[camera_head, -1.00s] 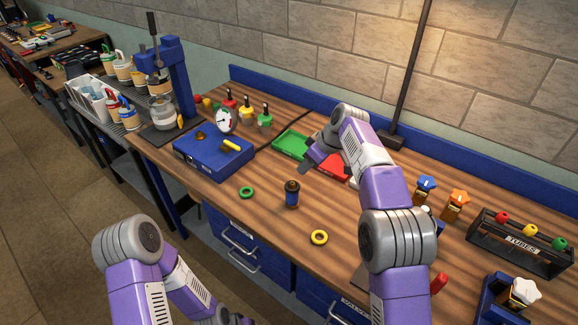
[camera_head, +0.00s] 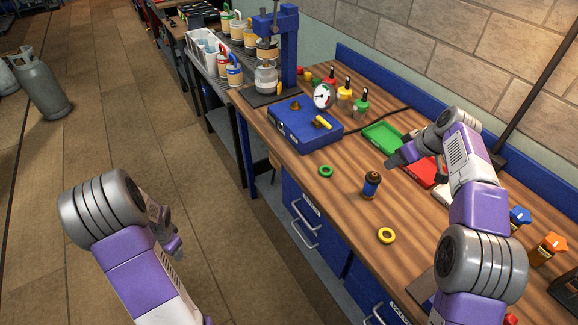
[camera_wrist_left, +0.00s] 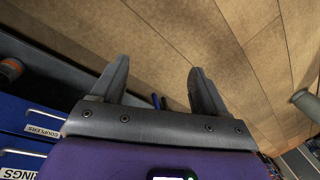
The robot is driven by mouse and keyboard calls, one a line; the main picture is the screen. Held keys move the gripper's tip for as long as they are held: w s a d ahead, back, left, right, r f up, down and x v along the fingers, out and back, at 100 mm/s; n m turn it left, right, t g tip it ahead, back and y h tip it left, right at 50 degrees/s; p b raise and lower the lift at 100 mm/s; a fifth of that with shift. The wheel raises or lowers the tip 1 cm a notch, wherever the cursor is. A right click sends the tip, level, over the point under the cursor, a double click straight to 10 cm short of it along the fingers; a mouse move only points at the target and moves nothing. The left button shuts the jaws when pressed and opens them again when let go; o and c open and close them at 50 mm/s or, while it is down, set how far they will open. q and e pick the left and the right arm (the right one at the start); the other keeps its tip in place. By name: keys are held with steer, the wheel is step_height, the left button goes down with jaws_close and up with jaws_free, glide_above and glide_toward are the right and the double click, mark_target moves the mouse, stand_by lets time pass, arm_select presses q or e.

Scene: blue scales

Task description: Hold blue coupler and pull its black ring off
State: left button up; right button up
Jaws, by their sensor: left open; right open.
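The blue coupler (camera_head: 370,187) stands upright on the wooden bench, near its front edge. Its top is dark with a brownish tip; the black ring cannot be told apart clearly at this size. My right gripper (camera_head: 393,163) is open, above the bench just behind and to the right of the coupler, apart from it. My left gripper (camera_head: 176,248) is off the bench, over the floor to the left. The left wrist view shows its two fingers (camera_wrist_left: 158,75) spread, with nothing between them.
A green ring (camera_head: 326,171) and a yellow ring (camera_head: 386,235) lie on the bench near the coupler. A blue case (camera_head: 305,130) with a gauge stands behind left. Green (camera_head: 382,138) and red (camera_head: 425,172) trays lie near my right gripper. Drawers (camera_head: 303,220) front the bench.

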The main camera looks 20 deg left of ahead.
arm_select(q)
steer(key=w+d+f+n+t+h, duration=0.1)
steer(key=w+d+n, duration=0.1)
steer(key=w+d, duration=0.3)
steer(key=w+d+n+t+h, duration=0.1)
steer(key=w+d, duration=0.1)
steer(key=w, duration=0.5)
steer(key=n+t+h, duration=0.5)
steer(key=n+h, duration=0.4)
steer(key=n, duration=0.5)
glide_toward(365, 187)
steer(key=shift+s+a+f, duration=0.1)
steer(key=shift+s+f, duration=0.15)
steer(key=shift+f, duration=0.2)
steer(key=shift+s+a+f, duration=0.15)
steer(key=shift+s+f, duration=0.1)
steer(key=shift+f, duration=0.25)
steer(key=w+d+r+n+t+h, duration=0.35)
steer(key=n+h, duration=0.25)
steer(key=n, duration=0.3)
steer(key=f, duration=0.7)
steer(key=shift+a+f, duration=0.2)
steer(key=shift+a, duration=0.1)
steer(key=x, duration=0.5)
steer(key=shift+w+d, duration=0.2)
steer(key=shift+d, duration=0.15)
steer(key=shift+x, duration=0.85)
